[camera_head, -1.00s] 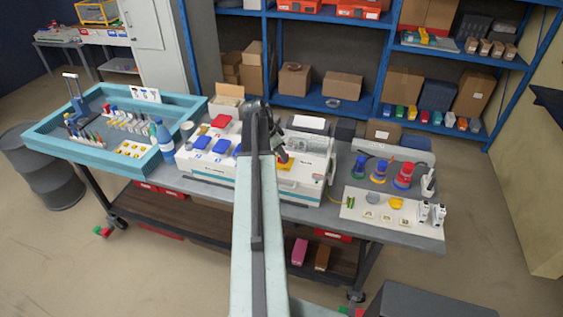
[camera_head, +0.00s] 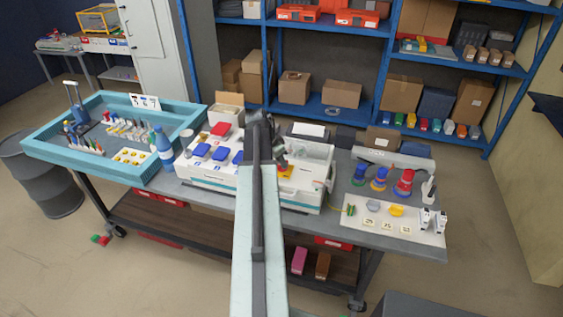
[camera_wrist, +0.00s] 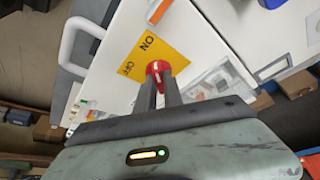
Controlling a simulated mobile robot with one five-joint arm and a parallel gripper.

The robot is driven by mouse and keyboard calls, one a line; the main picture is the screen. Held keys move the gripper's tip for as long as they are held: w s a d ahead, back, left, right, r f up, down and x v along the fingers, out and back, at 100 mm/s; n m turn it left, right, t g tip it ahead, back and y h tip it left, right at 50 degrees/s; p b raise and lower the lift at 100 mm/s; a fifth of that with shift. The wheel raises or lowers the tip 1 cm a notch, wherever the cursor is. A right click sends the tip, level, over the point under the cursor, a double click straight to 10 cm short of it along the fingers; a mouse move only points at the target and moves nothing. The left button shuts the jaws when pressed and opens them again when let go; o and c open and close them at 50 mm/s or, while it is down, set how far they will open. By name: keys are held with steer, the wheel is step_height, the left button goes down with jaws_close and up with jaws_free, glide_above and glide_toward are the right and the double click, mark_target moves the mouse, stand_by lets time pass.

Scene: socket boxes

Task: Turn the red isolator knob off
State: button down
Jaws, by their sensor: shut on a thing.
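The red isolator knob (camera_wrist: 158,69) shows in the wrist view on a yellow plate (camera_wrist: 140,55) marked ON and OFF. The plate is on a white box (camera_wrist: 190,35). My gripper (camera_wrist: 160,84) has its two dark fingers at the knob's near side, shut on it. A pale mark shows on the knob, but I cannot tell which word it points to. In the head view my gripper (camera_head: 280,160) is over the white box's right part, by a small visible piece of the yellow plate (camera_head: 286,171). The knob is hidden there.
Blue-lidded sockets (camera_head: 220,153) and a red one (camera_head: 220,129) stand left of my arm. Blue and red plugs (camera_head: 403,184) and a white board (camera_head: 380,217) are at the right. A teal tray (camera_head: 40,150) fills the table's left end.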

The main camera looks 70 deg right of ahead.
steer(key=n, duration=0.2)
steer(key=n+t, duration=0.1)
steer(key=n, duration=0.1)
steer(key=shift+s+a+t+h, duration=0.1)
steer(key=shift+s+t+h, duration=0.05)
steer(key=shift+t+h, duration=0.15)
steer(key=n+t, duration=0.1)
steer(key=n, duration=0.3)
steer(key=shift+s, duration=0.1)
steer(key=n+t, duration=0.2)
steer(key=n, duration=0.2)
steer(key=shift+s, duration=0.1)
steer(key=n+t+y, duration=0.1)
steer(key=n, duration=0.3)
steer(key=shift+n+y, duration=0.3)
steer(key=shift+n, duration=0.1)
steer(key=c, duration=1.5)
jaws_free()
steer(key=shift+o, duration=0.2)
